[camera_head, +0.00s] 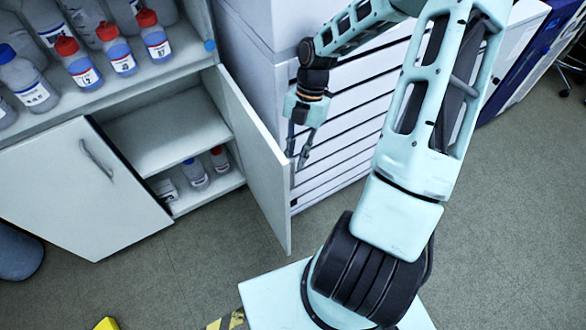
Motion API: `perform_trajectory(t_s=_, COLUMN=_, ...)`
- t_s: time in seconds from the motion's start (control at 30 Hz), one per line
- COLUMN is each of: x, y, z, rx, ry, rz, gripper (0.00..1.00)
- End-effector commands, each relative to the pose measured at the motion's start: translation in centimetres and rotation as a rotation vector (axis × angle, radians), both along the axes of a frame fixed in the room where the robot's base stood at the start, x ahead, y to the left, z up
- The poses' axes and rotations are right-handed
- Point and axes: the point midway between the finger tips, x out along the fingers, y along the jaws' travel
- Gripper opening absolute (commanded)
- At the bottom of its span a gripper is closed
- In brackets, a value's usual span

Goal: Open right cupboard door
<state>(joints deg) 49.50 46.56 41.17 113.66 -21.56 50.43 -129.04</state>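The right cupboard door (258,165) is a pale grey panel, swung wide open and standing out from the cupboard. I see its inner face; its outer face and any handle on it are hidden. My gripper (297,160) points down beside the upper corner of the door's free edge, on the outer side. Its two fingers look apart, with nothing visible between them. I cannot tell whether a finger touches the door. The left cupboard door (75,190) is shut and has a curved metal handle (97,158).
The open cupboard shows a shelf (165,130) and small bottles (195,173) below. Several red-capped bottles (121,54) stand on the shelf above. A white drawer stack (345,140) stands close behind my gripper. Grey floor (190,265) is clear before the cupboard.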

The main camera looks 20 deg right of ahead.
Motion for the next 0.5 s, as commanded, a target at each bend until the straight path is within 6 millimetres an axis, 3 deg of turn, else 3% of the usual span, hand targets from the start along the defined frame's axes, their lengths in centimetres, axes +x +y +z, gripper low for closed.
perform_trajectory(t_s=0.2, x=1.2, y=-1.2, z=4.0, rx=-0.001, ry=-0.002, rz=-0.001, gripper=0.16)
perform_trajectory(t_s=0.5, x=1.6, y=-1.7, z=5.9, rx=0.001, ry=0.0, rz=0.001, gripper=0.16)
